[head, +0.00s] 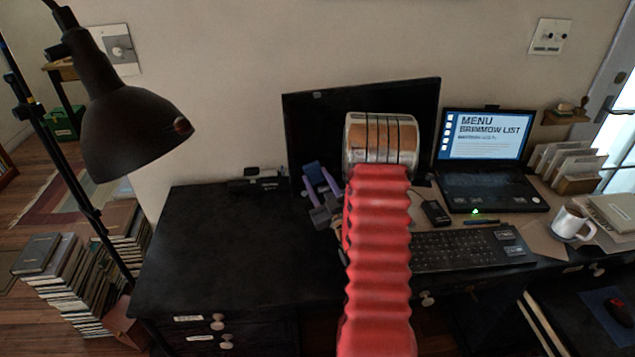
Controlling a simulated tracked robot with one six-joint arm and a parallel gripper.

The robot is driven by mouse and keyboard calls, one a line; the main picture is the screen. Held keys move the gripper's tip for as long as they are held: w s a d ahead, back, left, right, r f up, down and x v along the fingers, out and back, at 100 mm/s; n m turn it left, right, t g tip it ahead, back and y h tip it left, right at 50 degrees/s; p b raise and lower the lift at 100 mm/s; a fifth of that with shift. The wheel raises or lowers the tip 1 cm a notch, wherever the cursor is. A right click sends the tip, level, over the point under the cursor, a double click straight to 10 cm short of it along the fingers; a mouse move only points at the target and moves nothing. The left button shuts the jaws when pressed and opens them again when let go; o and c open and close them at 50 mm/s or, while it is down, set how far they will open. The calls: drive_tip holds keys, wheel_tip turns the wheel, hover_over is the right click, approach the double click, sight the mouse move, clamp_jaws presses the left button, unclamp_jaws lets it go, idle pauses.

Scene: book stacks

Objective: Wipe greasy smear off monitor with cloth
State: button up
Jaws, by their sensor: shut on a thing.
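The monitor (316,120) is a wide black screen standing at the back of the desk. A small pale mark (317,95) shows near its top left corner; I cannot tell whether it is the greasy smear. My gripper (322,182), with purple fingers, is low in front of the monitor's left part. It is shut on a small blue thing, which looks like the cloth (313,171). I cannot tell whether the cloth touches the screen. My red arm and its metal joint hide the middle and lower right of the monitor.
An open laptop (483,135) stands right of the monitor, with a keyboard (465,250) and a white mug (568,223) nearby. A black lamp (125,130) hangs at the left. The black desk's left part (220,240) is clear. Book stacks (70,285) stand on the floor.

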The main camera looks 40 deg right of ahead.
drive_tip(key=shift+w+d, duration=0.1)
drive_tip(key=shift+w, duration=0.1)
drive_tip(key=d, duration=0.1)
drive_tip(key=s+d, duration=0.1)
drive_tip(key=d, duration=0.1)
drive_tip(key=shift+s+d, duration=0.1)
drive_tip(key=shift+s, duration=0.2)
idle(0.4)
drive_tip(key=shift+s+d, duration=0.3)
drive_tip(key=shift+d, duration=0.55)
drive_tip(key=shift+s+d, duration=0.3)
drive_tip(key=shift+d, duration=0.5)
drive_tip(key=shift+s+d, duration=0.35)
drive_tip(key=shift+d, duration=0.55)
drive_tip(key=shift+s+d, duration=0.3)
drive_tip(key=shift+d, duration=0.55)
drive_tip(key=shift+s, duration=0.1)
